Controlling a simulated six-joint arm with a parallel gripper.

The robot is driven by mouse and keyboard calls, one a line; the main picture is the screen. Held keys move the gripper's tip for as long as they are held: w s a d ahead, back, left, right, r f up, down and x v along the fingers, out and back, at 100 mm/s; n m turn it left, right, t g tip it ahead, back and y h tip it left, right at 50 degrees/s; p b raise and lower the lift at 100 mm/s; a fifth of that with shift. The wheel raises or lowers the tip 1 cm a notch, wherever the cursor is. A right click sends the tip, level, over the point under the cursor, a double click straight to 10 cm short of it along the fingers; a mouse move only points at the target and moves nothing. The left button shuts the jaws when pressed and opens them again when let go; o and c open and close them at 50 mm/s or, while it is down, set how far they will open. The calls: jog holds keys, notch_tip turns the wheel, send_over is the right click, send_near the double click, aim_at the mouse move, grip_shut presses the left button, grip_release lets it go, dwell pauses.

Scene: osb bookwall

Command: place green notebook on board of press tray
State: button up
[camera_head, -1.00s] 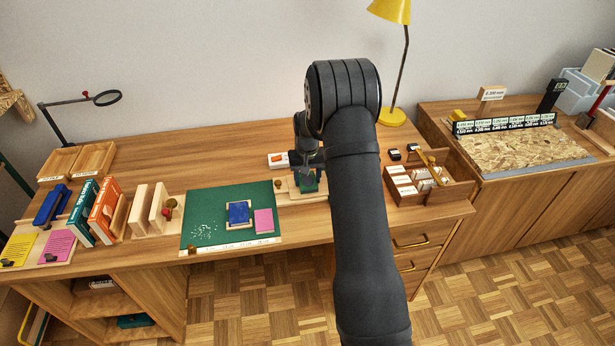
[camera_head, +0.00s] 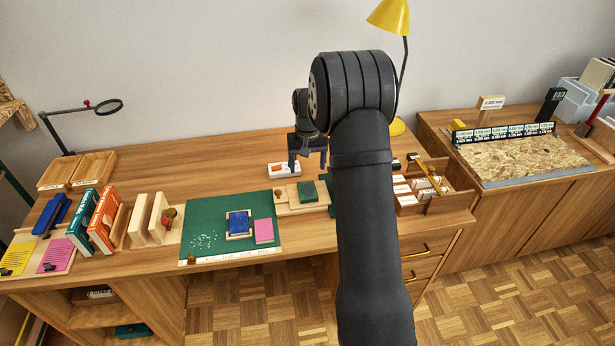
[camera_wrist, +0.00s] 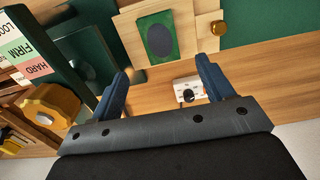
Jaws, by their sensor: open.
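The green notebook (camera_head: 308,187), with a dark oval on its cover, lies on the pale wooden board of the press tray (camera_head: 290,204). In the wrist view the notebook (camera_wrist: 146,27) appears flat on the board (camera_wrist: 183,22), with a round wooden knob (camera_wrist: 217,27) beside it. My gripper (camera_head: 307,165) is open and empty, behind the notebook and apart from it. Its spread fingers (camera_wrist: 162,72) show in the wrist view with nothing between the tips.
A green mat (camera_head: 205,215) to the left bears a blue notebook (camera_head: 238,222) and a pink one (camera_head: 263,231). A small white device (camera_head: 276,171) sits behind the tray. A wooden box of cards (camera_head: 440,195) stands to the right.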

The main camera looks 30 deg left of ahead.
notch_tip(320, 180, up, 2)
jog(key=shift+r, duration=0.2)
send_over(307, 190)
jog(key=shift+f, duration=4.35)
